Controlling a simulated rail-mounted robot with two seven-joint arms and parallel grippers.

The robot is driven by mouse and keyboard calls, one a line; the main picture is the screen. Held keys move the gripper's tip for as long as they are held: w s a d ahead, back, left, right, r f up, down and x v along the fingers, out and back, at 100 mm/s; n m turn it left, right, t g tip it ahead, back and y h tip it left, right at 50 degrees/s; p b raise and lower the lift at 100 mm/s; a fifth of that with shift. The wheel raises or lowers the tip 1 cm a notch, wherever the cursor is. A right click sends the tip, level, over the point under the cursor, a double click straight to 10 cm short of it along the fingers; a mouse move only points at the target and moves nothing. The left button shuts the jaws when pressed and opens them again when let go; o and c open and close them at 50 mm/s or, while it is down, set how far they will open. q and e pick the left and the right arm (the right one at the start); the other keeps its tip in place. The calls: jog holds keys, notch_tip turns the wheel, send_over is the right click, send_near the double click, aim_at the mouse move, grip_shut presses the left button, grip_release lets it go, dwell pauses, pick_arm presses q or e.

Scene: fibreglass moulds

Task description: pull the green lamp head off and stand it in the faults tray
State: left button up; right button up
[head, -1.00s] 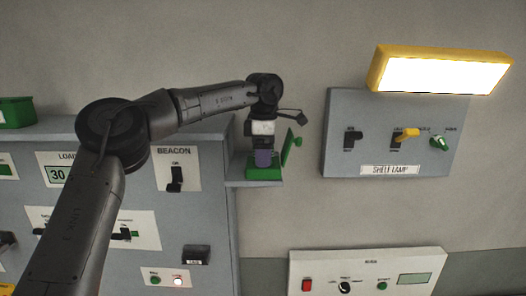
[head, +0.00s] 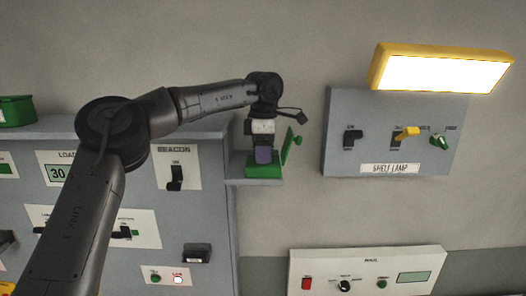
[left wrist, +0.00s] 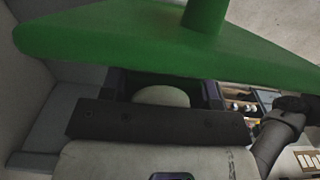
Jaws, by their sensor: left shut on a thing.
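I cannot make out a green lamp head for sure. No tray can be clearly told as the faults tray. My right gripper is not in view.
A grey cabinet with a BEACON switch (head: 176,177) stands left of the shelf (head: 236,182). A shelf-lamp panel (head: 345,108) and a lit yellow lamp (head: 376,70) are at the right. A white panel (head: 320,262) is below. The wall between is clear.

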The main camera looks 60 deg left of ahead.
pick_arm(q)
jog(key=shift+r, duration=3)
